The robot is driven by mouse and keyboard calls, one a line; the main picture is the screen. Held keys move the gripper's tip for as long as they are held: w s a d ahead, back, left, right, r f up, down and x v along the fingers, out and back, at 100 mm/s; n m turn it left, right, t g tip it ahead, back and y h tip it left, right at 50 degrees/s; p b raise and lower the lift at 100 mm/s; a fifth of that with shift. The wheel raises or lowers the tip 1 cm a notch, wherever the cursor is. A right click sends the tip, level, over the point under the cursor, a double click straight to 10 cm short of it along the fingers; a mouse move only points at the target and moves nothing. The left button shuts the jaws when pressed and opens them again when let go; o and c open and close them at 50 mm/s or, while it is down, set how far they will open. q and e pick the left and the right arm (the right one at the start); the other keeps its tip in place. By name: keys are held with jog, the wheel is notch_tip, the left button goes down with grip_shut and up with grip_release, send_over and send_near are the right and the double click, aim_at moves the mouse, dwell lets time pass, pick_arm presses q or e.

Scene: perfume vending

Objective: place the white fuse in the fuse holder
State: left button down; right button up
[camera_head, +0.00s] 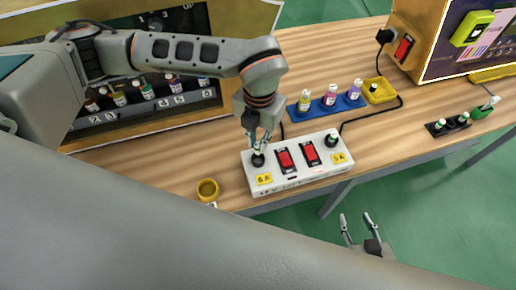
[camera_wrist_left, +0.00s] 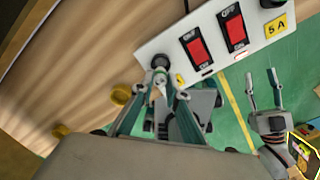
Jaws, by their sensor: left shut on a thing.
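The white switch box (camera_head: 298,178) lies at the table's front edge, with two red switches and round black fuse holders at its left and right ends. My left gripper (camera_head: 259,145) points down right over the left fuse holder (camera_head: 258,160), by the 6 A label. It is shut on a small pale piece, which I take for the white fuse; the fingers mostly hide it. In the left wrist view, the fingertips (camera_wrist_left: 159,86) are close to the black holder (camera_wrist_left: 160,61); I cannot tell how far the fuse is in. My right gripper (camera_head: 360,228) is open and empty off the table's front edge.
A blue rack (camera_head: 330,107) with several bottles and a yellow tray (camera_head: 380,91) stand behind. A yellow cup (camera_head: 207,190) is left of the box. A black strip (camera_head: 447,127) of small pieces lies right.

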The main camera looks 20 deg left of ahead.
aim_at(258, 152)
pick_arm(q)
jog(key=shift+f, duration=2.4)
jog(key=shift+f, duration=0.2)
jog(key=c, duration=2)
grip_release()
jog(key=shift+r, duration=0.1)
